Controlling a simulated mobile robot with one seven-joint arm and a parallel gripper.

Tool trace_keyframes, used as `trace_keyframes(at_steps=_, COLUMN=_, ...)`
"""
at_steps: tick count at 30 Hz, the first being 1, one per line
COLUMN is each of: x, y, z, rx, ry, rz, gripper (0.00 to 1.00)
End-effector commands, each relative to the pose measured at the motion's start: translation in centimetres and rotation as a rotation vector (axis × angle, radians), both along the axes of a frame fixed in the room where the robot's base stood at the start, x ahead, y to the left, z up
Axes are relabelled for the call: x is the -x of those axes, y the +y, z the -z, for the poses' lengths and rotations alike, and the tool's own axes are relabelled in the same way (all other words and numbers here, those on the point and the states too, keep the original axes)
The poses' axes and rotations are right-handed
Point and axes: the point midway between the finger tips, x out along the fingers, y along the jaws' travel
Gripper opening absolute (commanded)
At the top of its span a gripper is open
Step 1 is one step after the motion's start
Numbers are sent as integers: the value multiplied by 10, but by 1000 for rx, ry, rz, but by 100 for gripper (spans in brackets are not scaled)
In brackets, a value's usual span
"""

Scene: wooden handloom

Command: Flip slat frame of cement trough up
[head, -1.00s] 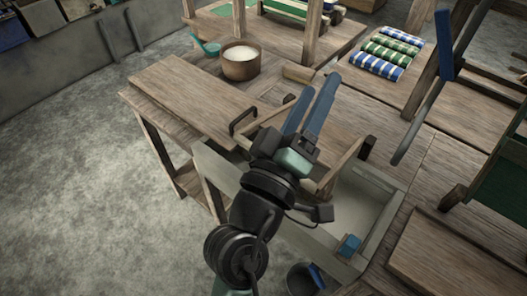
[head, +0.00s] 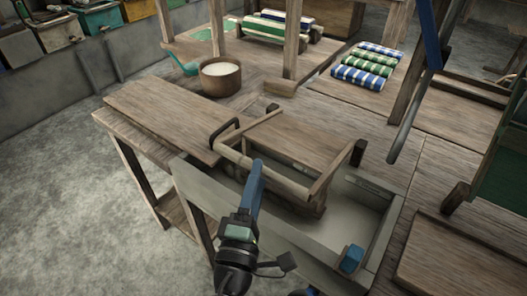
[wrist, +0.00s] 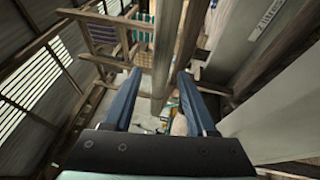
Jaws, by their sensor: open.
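The cement trough (head: 372,233) is a grey box set beside the wooden table, at the middle right in the head view. The slat frame (head: 275,178) is a wooden frame with a front crossbar and two side arms, lying over the trough's left part. My gripper (head: 258,166) points at the front crossbar from the near side. In the wrist view my gripper (wrist: 160,76) is open, its two blue fingers apart, with a long round wooden bar (wrist: 168,45) running between them. Whether the fingers touch the bar cannot be told. My gripper partly hides the trough's near wall.
A wooden board (head: 165,118) lies on the table to the left. A round bowl (head: 220,77) with pale contents stands behind it. Rolled striped cloths (head: 364,66) lie at the back right. A blue object (head: 350,258) sits at the trough's near right corner.

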Motion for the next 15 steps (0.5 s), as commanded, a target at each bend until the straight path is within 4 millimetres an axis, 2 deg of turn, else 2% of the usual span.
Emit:
trace_keyframes(at_steps=1, x=-10, y=-3, z=-5, rx=-1, ry=-2, rz=3, gripper=57)
trace_keyframes(at_steps=6, x=-36, y=-9, z=-9, rx=-2, ry=-2, rz=3, gripper=57)
trace_keyframes(at_steps=15, x=-55, y=-13, z=-10, rx=-1, ry=0, rz=1, gripper=57)
